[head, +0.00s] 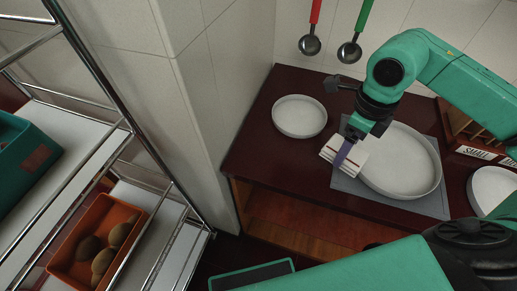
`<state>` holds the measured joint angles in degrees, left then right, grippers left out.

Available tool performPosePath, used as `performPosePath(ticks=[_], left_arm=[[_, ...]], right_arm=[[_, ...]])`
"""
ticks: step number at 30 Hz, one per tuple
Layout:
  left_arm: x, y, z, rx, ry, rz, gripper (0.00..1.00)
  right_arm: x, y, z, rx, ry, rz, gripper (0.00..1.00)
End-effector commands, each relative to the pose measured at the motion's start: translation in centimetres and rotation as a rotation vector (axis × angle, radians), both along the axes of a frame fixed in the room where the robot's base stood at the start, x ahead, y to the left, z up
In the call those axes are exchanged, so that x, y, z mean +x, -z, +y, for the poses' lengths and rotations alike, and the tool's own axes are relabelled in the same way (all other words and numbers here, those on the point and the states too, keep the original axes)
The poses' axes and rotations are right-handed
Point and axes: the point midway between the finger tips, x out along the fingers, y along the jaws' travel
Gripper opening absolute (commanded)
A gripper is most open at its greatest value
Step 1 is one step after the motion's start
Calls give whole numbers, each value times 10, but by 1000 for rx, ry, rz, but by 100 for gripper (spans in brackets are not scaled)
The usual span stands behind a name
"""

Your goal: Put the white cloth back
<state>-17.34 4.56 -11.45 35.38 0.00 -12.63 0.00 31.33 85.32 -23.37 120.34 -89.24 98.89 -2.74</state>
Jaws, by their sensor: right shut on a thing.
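The white cloth (338,148), folded with a red stripe, is in my right gripper (345,152). The gripper is shut on it, with one finger showing across the cloth. The cloth is at the left edge of the large white round dish (404,160), over the grey mat (347,186) on the dark red counter. I cannot tell whether the cloth touches the mat or hangs just above it. The gripper hides part of the cloth. My left gripper does not show.
A smaller white dish (299,116) stands left on the counter. Another dish (494,189) and a wooden rack (478,133) labelled "SMALL" are at the right. Ladles with red (311,40) and green (351,50) handles hang above. A metal shelf holds an orange bin (70,262) and a teal bin (22,160).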

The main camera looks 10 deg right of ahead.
Motion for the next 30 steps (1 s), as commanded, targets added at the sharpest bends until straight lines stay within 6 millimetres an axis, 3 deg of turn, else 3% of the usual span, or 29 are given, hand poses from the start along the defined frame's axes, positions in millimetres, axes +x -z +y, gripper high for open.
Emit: performPosePath(ticks=[1, 5, 12, 21, 30], left_arm=[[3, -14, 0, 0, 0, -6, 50], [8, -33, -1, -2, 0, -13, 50], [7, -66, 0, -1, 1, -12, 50], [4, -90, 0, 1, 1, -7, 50], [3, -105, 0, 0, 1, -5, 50]], right_arm=[[5, -9, 10, 12, -8, -3, 27], [21, -11, 36, 10, -8, -4, 27], [60, -11, 97, 5, -4, -2, 27], [97, -7, 156, 1, -1, -2, 27], [99, 34, 157, -2, 2, 3, 27]])
